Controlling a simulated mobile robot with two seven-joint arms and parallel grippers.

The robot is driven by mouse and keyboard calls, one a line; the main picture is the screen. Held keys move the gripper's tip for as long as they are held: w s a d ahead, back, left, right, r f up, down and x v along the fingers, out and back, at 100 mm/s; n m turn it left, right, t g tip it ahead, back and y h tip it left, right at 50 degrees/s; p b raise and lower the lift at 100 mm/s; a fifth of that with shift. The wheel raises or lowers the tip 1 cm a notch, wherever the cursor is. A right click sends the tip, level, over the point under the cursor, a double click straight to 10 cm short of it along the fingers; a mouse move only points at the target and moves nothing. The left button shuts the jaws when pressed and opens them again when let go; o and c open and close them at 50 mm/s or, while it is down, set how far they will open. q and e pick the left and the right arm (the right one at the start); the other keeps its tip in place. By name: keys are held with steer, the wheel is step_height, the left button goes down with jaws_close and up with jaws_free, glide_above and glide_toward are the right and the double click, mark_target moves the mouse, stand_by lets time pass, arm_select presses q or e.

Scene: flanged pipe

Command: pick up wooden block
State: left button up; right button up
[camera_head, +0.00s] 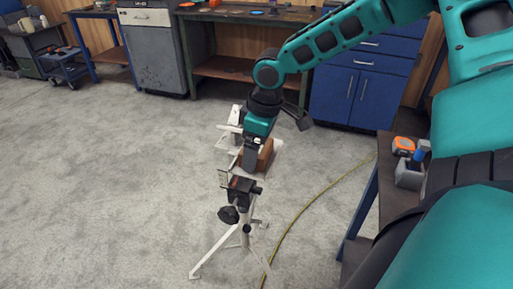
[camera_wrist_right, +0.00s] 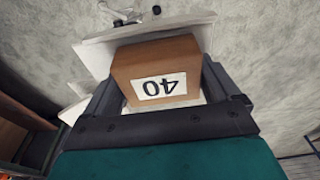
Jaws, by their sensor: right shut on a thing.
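The wooden block (camera_head: 265,153) is brown and box-shaped, in the middle of the head view, partly hidden by my right gripper (camera_head: 253,158). In the right wrist view the block (camera_wrist_right: 157,62) sits between the two dark fingers of the gripper (camera_wrist_right: 162,82), which are shut on it. A white label with "40" faces the camera, upside down. A white surface (camera_wrist_right: 90,55) shows behind the block; I cannot tell whether the block touches it. My left gripper is not in view.
A yellow cable (camera_head: 303,213) crosses the floor. A workbench (camera_head: 393,200) stands at right; open grey floor lies left.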

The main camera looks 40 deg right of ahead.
steer(key=shift+r, duration=0.15)
step_height(320, 180, up, 19)
steer(key=p, duration=0.4)
steer(key=s+d+f+m, duration=0.5)
steer(key=d+f, duration=0.2)
steer(key=f, duration=0.1)
steer(key=shift+s+d+f+h, duration=0.25)
steer(key=shift+s+h, duration=0.15)
stand_by(0.4)
steer(key=shift+a+f+m, duration=0.15)
steer(key=shift+f+m, duration=0.05)
steer(key=shift+m, duration=0.1)
